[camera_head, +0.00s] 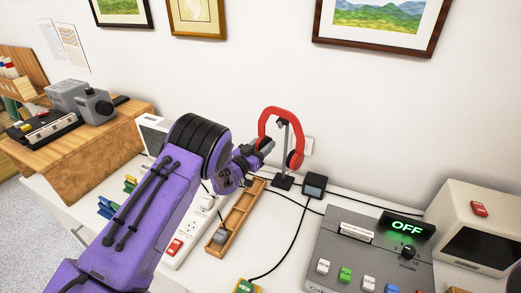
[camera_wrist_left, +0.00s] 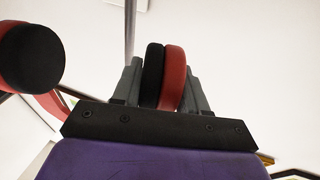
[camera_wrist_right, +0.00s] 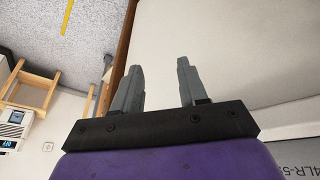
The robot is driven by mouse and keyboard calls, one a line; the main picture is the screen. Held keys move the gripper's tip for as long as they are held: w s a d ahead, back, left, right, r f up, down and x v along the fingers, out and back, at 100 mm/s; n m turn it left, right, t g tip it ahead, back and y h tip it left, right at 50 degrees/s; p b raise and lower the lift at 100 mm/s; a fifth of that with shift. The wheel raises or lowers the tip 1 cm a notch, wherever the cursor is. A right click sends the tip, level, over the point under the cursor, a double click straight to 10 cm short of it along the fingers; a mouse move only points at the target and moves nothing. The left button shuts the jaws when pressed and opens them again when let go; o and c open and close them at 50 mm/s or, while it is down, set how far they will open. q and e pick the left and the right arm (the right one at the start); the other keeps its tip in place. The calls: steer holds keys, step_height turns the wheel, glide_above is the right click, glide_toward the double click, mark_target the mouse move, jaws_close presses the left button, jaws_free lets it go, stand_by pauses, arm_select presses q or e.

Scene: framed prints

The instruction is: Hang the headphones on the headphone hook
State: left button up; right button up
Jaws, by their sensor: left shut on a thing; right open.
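The red headphones (camera_head: 283,112) with black ear pads are held up over the back of the table. My left gripper (camera_head: 262,146) is shut on one ear cup, and that cup (camera_wrist_left: 168,78) shows between its fingers in the left wrist view. The other ear cup (camera_wrist_left: 32,57) hangs free at the left there. The dark headphone hook (camera_head: 285,155) is a thin upright stand on a small base near the wall. Its top is inside the arch of the headband in the head view; I cannot tell whether they touch. My right gripper (camera_wrist_right: 160,88) is open and empty.
A wooden tray (camera_head: 238,213), a white power strip (camera_head: 185,240) and a small black box (camera_head: 314,186) with cables lie near the stand. A grey console (camera_head: 365,250) reading OFF and a beige device (camera_head: 475,225) fill the right. Framed prints (camera_head: 376,25) hang on the wall.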

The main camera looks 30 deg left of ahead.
arm_select(q)
steer(key=shift+w+f, duration=0.15)
steer(key=shift+w, duration=0.5)
steer(key=shift+w+f+b, duration=0.2)
steer(key=shift+w+b, duration=0.05)
steer(key=shift+b, duration=0.3)
steer(key=shift+w+a+f+b, duration=0.1)
steer(key=shift+w+f+b, duration=0.5)
steer(key=shift+f+b, duration=0.5)
steer(key=shift+r, duration=0.2)
steer(key=o, duration=1.2)
steer(key=shift+o, duration=0.2)
steer(key=shift+s, duration=0.1)
